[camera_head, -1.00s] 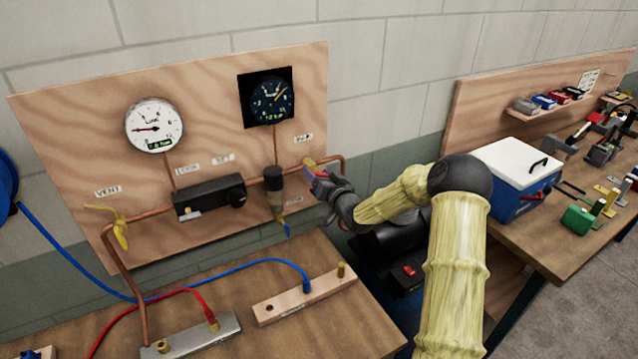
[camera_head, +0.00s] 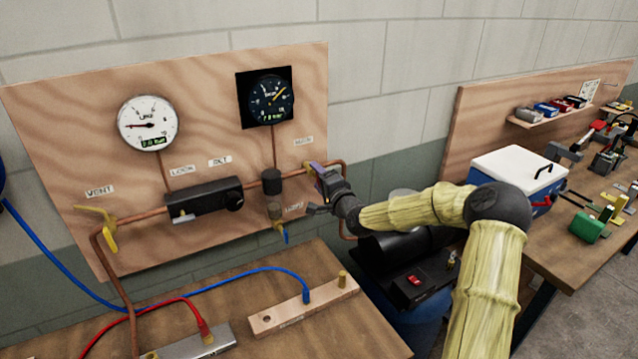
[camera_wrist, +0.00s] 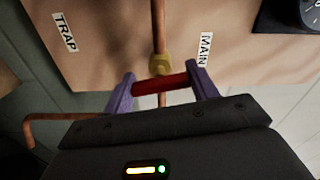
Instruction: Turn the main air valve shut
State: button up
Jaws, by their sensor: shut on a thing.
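The main air valve has a brass body (camera_wrist: 160,63) on a copper pipe, beside the MAIN label (camera_wrist: 205,50) in the wrist view. Its red handle (camera_wrist: 160,85) lies between the two purple fingers of my gripper (camera_wrist: 161,80), running across the line of the pipe in that view. My gripper is shut on this handle. In the head view my gripper (camera_head: 318,175) is at the right end of the plywood board's pipe run. There the gripper hides most of the valve.
The board carries a white gauge (camera_head: 148,124), a dark gauge (camera_head: 266,98), a black regulator block (camera_head: 204,196) and a yellow vent lever (camera_head: 102,222). A black compressor (camera_head: 405,250) with a red switch stands below my arm. Hoses cross the bench at left.

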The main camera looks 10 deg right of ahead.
jog(key=shift+f+m+b, duration=0.1)
jog(key=shift+m+b, duration=0.2)
jog(key=shift+m, duration=0.8)
jog(key=o, duration=1)
jog(key=shift+s+d, duration=0.25)
jog(key=shift+s, duration=0.05)
jog(key=b+v, duration=0.4)
jog(key=v, duration=1.2)
jog(key=shift+s, duration=0.4)
